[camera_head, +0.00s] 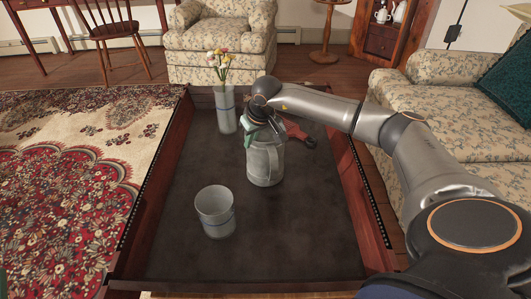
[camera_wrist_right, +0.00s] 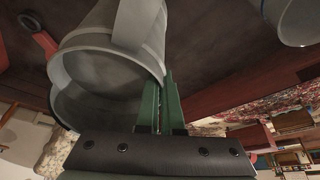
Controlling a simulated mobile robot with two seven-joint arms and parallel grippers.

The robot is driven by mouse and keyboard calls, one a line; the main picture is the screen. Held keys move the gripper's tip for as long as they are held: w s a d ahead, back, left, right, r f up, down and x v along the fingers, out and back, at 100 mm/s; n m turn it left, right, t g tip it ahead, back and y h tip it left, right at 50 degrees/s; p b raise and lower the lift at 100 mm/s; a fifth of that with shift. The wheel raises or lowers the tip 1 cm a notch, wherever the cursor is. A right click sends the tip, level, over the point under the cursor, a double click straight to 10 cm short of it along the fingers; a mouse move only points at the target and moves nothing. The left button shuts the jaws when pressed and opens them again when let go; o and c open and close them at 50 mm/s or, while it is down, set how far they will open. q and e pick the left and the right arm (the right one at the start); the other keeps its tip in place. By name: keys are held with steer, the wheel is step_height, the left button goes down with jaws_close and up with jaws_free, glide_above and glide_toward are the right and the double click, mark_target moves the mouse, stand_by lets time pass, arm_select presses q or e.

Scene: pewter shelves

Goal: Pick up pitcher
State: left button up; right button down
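The pitcher (camera_head: 265,163) is grey, has a handle, and stands upright on a dark tabletop. My right gripper (camera_head: 256,120) reaches down to its top from the upper right. In the right wrist view the pitcher (camera_wrist_right: 100,65) shows its open mouth. The green fingers of the right gripper (camera_wrist_right: 162,105) are close together at the rim, one on the inner side and one on the outer side, with the wall between them. Exact contact is partly hidden. My left gripper is not in view.
A grey cup (camera_head: 216,212) with a blue band stands in front left of the pitcher. A vase (camera_head: 226,112) with flowers stands behind left. A red-handled item (camera_head: 298,132) lies behind right. The dark tabletop (camera_head: 300,235) has a raised reddish wooden border. Armchair and sofa stand beyond.

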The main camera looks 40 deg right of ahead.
stand_by(0.7)
steer(key=shift+w+r, duration=0.2)
steer(key=shift+r+p, duration=0.35)
steer(key=shift+r, duration=0.1)
step_height(320, 180, up, 3)
steer(key=shift+f+p, duration=0.2)
steer(key=shift+p, duration=0.6)
steer(key=s+a+r+p, duration=0.4)
steer(key=s+a+r, duration=0.5)
steer(key=s, duration=0.1)
steer(key=shift+s+r+p, duration=0.2)
steer(key=shift+s+p, duration=0.1)
steer(key=shift+s, duration=0.1)
